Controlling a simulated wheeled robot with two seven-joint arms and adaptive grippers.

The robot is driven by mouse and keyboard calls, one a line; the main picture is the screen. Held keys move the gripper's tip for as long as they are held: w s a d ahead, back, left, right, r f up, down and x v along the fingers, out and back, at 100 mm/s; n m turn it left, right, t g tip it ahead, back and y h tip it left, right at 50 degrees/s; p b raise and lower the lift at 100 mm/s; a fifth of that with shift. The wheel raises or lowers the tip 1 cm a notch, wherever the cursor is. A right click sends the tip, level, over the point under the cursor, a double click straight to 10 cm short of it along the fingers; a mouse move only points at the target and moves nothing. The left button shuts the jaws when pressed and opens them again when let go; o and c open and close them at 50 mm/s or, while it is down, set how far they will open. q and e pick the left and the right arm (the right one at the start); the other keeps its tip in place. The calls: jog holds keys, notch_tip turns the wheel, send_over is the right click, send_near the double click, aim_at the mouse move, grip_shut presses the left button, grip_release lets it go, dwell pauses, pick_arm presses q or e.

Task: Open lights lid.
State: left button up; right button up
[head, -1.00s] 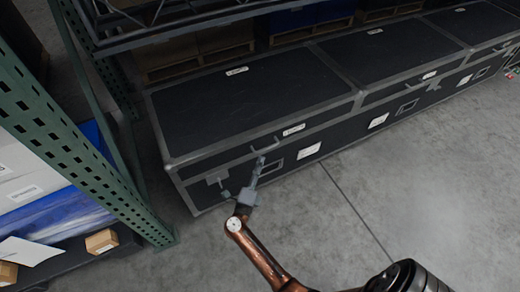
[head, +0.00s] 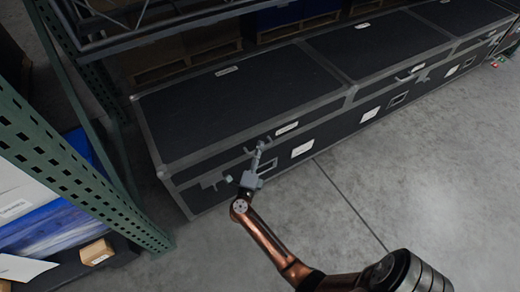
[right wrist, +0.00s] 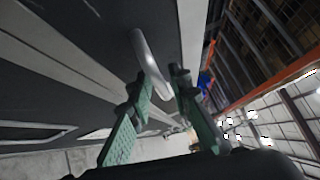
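A long black case with grey metal edges stands on the floor in the head view. Its nearest lid (head: 235,98) lies flat and shut, with a small white label that is too small to read. A silver bar handle (right wrist: 150,62) sits on the front edge of this lid; it also shows in the head view (head: 249,151). My right gripper (head: 260,150) is at this handle. In the right wrist view its two green fingers (right wrist: 161,82) are apart, with the bar reaching between their tips; contact is unclear. My left gripper is out of view.
More black lids (head: 375,44) continue to the right along the row. A green rack post (head: 75,165) with boxes and blue wrap stands at the left. A dark shelf with pallets (head: 185,68) is behind. The grey floor (head: 420,170) in front is clear.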

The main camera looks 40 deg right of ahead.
grip_shut()
jog(key=shift+s+d, duration=0.1)
dwell(0.3)
